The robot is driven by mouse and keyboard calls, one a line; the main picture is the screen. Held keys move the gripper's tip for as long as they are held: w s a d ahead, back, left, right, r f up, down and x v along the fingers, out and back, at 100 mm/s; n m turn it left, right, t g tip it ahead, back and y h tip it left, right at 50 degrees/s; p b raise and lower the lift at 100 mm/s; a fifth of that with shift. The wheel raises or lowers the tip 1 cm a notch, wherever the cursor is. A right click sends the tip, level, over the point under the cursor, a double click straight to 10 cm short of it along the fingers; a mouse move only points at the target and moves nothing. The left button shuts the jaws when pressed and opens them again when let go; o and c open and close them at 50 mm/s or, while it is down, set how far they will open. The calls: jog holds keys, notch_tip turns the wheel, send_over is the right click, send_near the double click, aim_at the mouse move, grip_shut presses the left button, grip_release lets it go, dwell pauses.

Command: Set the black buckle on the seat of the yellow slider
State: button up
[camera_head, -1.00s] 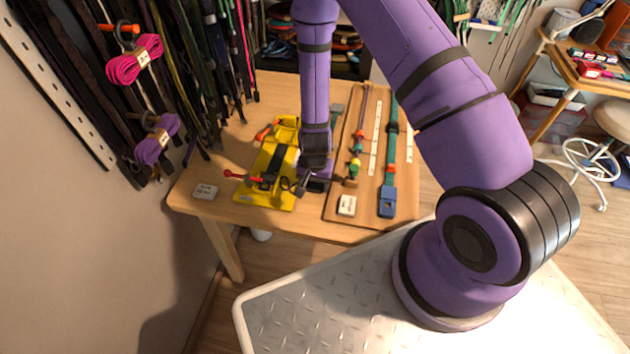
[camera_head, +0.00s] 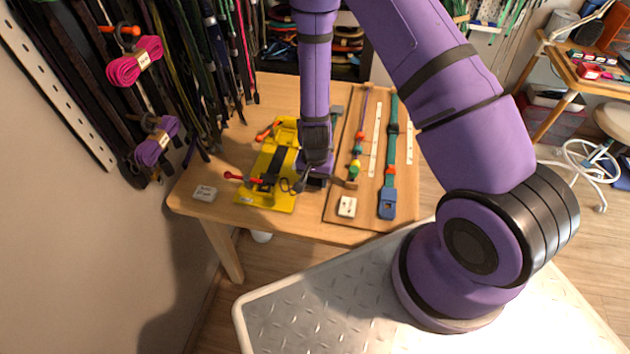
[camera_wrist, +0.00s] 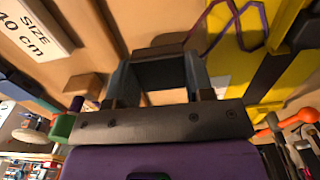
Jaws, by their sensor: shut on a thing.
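The yellow slider (camera_head: 284,134) is part of a yellow fixture on the wooden table, with a black band along its middle. Yellow surface also shows at the right in the wrist view (camera_wrist: 232,78). My gripper (camera_wrist: 160,88) is shut on the black buckle (camera_wrist: 160,72), a dark frame-like piece between its fingers. In the head view my gripper (camera_head: 306,184) is low, just right of the yellow fixture. The buckle appears apart from the yellow surface in the wrist view. My wrist hides part of the fixture's right side, and the seat is not clearly visible.
A red-handled lever (camera_head: 234,177) and an orange-handled one (camera_head: 265,133) stick out at the fixture's left. A wooden board (camera_head: 362,213) with straps and scales lies to the right.

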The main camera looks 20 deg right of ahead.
jog(key=shift+r, duration=1.6)
jog(key=shift+w+a, duration=1.35)
jog(key=shift+a, duration=0.55)
jog(key=shift+w+a, duration=1.4)
jog(key=shift+a, duration=0.45)
jog(key=shift+w+a, duration=1.35)
jog(key=shift+a, duration=0.55)
jog(key=shift+w+d, duration=1.7)
jog(key=shift+w, duration=0.65)
jog(key=shift+w+d, duration=1.7)
jog(key=shift+w, duration=0.6)
jog(key=shift+w+d, duration=1.7)
jog(key=shift+w, duration=0.65)
